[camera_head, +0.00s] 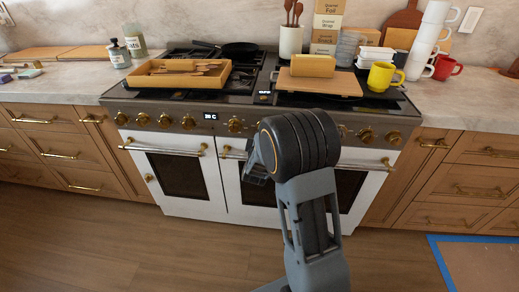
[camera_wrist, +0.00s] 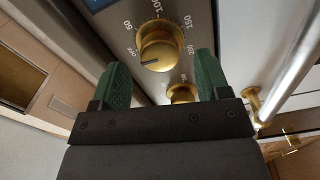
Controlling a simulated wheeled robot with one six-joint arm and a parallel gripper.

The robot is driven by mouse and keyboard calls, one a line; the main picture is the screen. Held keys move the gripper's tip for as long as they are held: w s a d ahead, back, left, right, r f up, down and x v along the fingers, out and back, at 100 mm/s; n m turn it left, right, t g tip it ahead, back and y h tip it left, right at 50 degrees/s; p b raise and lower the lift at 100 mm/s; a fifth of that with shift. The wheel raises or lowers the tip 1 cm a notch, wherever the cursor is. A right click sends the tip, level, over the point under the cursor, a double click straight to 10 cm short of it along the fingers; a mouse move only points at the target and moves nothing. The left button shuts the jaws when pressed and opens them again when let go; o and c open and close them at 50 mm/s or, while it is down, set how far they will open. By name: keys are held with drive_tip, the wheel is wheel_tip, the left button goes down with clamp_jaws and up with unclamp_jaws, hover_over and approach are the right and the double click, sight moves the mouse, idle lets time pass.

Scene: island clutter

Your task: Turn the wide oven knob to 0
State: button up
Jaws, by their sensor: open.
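A round brass knob (camera_wrist: 158,45) on the grey control panel fills the upper middle of the wrist view. White numbers curve around it, and a dark pointer line on its face points to the lower left. My gripper (camera_wrist: 162,62) is open, with green fingers on either side of the knob's lower part and nothing held. Whether the fingers touch the knob I cannot tell. A second brass knob (camera_wrist: 182,93) lies between the fingers lower down. In the head view my gripper (camera_head: 257,172) is in front of the stove, and my arm hides part of the panel.
A wooden tray (camera_head: 140,79), cutting board (camera_head: 320,84) and yellow mug (camera_head: 381,76) stand on top. The floor is open.

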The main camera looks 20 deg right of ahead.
drive_tip(key=v, duration=1.1)
drive_tip(key=shift+s+p, duration=0.35)
drive_tip(key=shift+a, duration=0.1)
drive_tip(key=a+f+m+g+y, duration=0.3)
drive_tip(key=a+f+g+y, duration=0.15)
drive_tip(key=f, duration=0.25)
drive_tip(key=s+a+r+m+g+y+p, duration=0.2)
drive_tip(key=s+a+m+g+y+p, duration=0.1)
drive_tip(key=s+a+g+y+p, duration=0.15)
drive_tip(key=s+d+r+m+g+p, duration=0.1)
drive_tip(key=s+r+p, duration=0.5)
drive_tip(key=r, duration=0.6)
drive_tip(key=s+d+r+m+g+p, duration=0.2)
drive_tip(key=s+r+p, duration=0.4)
drive_tip(key=r, duration=0.7)
drive_tip(key=shift+s+d+r+m, duration=0.3)
drive_tip(key=shift+s+m, duration=0.1)
drive_tip(key=shift+s, duration=0.1)
